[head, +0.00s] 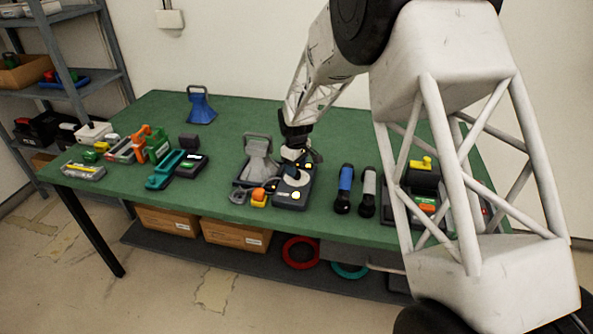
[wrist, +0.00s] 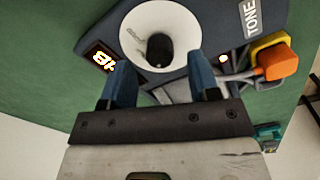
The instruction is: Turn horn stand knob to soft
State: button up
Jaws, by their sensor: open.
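A dark blue-grey unit (head: 291,201) stands near the table's front edge, beside a grey horn (head: 258,162) on a dark base. In the wrist view the unit (wrist: 215,22) carries a "TONE" label, a small orange-lit display (wrist: 100,57) and a white lamp. A round white dial (wrist: 137,30) with a black centre (wrist: 160,48) sits on it. My gripper (head: 297,153) is over this unit. No "soft" mark is readable.
An orange and yellow piece (head: 259,198) stands close beside the unit. The table's (head: 225,135) back middle is clear.

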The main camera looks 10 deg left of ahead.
aim_at(298, 173)
jog(key=shift+r, duration=2.8)
jog(key=shift+s+d+r, duration=0.2)
jog(key=shift+d+r, duration=0.1)
jog(key=shift+r, duration=0.1)
jog(key=s+d+r+m+t, duration=0.1)
jog(key=s+d+r+m, duration=0.2)
jog(key=s+d+r, duration=0.75)
jog(key=s+d+r+m, duration=0.3)
jog(key=s+d+r, duration=0.45)
jog(key=d, duration=0.55)
jog(key=s+d+m, duration=0.3)
jog(key=s+d, duration=0.4)
jog(key=s, duration=0.7)
jog(key=s+d+m+t, duration=0.1)
jog(key=s+d+m, duration=0.3)
jog(key=s, duration=1.1)
jog(key=d, duration=0.3)
jog(key=shift+r, duration=0.35)
